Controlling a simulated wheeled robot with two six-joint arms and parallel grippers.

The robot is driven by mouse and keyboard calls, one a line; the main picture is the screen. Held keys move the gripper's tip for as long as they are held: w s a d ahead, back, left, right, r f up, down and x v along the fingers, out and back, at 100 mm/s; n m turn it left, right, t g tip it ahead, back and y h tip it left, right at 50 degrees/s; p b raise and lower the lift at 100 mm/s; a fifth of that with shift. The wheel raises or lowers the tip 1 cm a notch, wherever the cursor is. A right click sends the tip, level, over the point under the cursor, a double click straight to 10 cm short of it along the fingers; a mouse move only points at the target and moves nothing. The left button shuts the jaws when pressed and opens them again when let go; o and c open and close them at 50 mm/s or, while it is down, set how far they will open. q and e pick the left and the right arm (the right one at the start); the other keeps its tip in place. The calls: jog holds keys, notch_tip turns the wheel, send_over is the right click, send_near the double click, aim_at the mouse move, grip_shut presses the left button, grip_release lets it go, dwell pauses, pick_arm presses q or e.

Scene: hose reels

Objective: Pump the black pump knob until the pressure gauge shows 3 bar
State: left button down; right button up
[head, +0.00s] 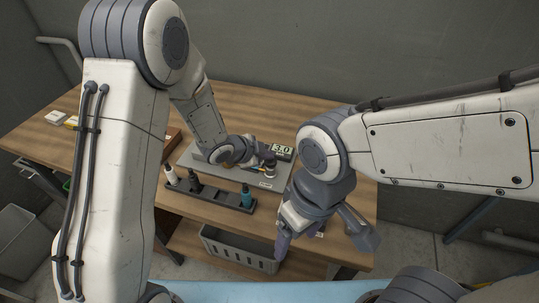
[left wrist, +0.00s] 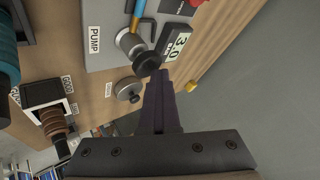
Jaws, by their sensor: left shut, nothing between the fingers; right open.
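The pressure gauge (head: 281,150) on the grey board reads 3.0. It also shows, turned sideways, in the left wrist view (left wrist: 177,44). The black pump knob (left wrist: 147,64) sits on a short grey metal cylinder beside the gauge, near a PUMP label (left wrist: 95,40). My left gripper (head: 267,157) is shut and empty, with its fingertips close to the knob. In the left wrist view the closed fingers (left wrist: 160,85) end right beside the knob; I cannot tell whether they touch it. My right gripper (head: 325,240) is open and empty, in front of the table's right part.
The grey board (head: 200,155) lies on the wooden table (head: 240,100). A dark rack (head: 215,195) with several bottles stands in front of it. A round grey knob (left wrist: 128,90) is near the pump. A grey basket (head: 240,250) stands below. The table's back is clear.

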aim_at(267, 162)
pick_arm(q)
jog(key=shift+r+p, duration=1.1)
jog(key=shift+r, duration=0.35)
notch_tip(267, 162, up, 5)
jog(key=p, duration=0.4)
dwell(1.0)
jog(key=s+a+r+n+g+y+b, duration=0.1)
jog(key=s+r+n+g, duration=0.1)
jog(key=s, duration=0.8)
jog(key=s+a+r+n+g+y+b, duration=0.1)
jog(key=s+r+n+g+y, duration=0.1)
jog(key=s, duration=0.9)
jog(key=s+a+r+n+g+y+b, duration=0.1)
jog(key=s+a+r+n+g+y, duration=0.1)
jog(key=s+n, duration=0.4)
jog(key=s+r, duration=0.1)
jog(key=s, duration=0.3)
jog(key=shift+s+r+g, duration=0.15)
jog(key=shift+r+g, duration=0.25)
